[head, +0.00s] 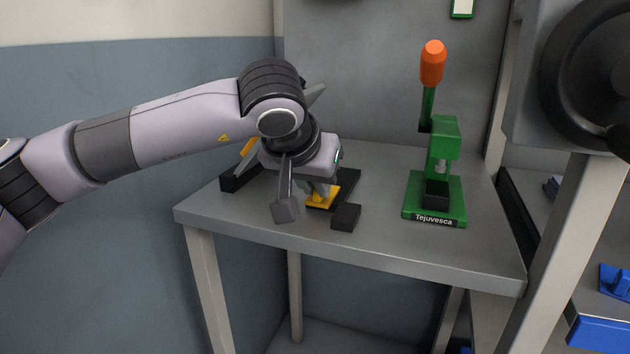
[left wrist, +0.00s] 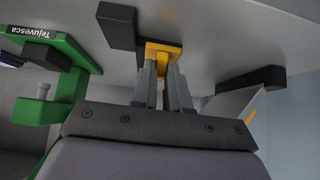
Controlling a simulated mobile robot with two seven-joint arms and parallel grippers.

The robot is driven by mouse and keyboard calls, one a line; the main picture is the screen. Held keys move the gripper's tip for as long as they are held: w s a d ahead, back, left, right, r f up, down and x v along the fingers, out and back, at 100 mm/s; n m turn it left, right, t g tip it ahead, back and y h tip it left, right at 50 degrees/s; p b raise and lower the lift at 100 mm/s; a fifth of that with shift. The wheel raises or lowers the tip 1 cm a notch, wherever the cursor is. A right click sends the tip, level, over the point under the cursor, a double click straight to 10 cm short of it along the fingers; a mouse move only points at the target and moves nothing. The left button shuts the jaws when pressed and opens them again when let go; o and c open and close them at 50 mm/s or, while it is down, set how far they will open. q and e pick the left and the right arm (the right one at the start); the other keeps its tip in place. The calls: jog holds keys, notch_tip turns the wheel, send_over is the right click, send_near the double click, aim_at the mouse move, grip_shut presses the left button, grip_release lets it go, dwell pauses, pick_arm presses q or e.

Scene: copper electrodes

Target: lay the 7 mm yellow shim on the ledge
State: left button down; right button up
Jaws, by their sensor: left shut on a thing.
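The yellow shim (head: 323,200) is a flat yellow piece at the tips of my left gripper (head: 318,187), low over the table. In the left wrist view the shim (left wrist: 164,47) has a narrow part between the fingers of my left gripper (left wrist: 162,85), which are shut on it. A black fixture (head: 345,217) lies beside and behind the shim; it also shows in the left wrist view (left wrist: 117,24). I cannot tell whether the shim touches it, or whether it is the ledge. My right gripper is not in view.
A green press (head: 440,190) with an orange handle and "Tejuvesca" label stands at right on the grey table (head: 300,242). Another black block (head: 231,182) with a yellow piece (head: 249,146) stands at left, behind my arm. The table's front strip is clear.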

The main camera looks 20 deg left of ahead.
pick_arm(q)
jog(key=c, duration=1.1)
grip_release()
jog(key=shift+o, duration=0.2)
jog(key=shift+f, duration=0.1)
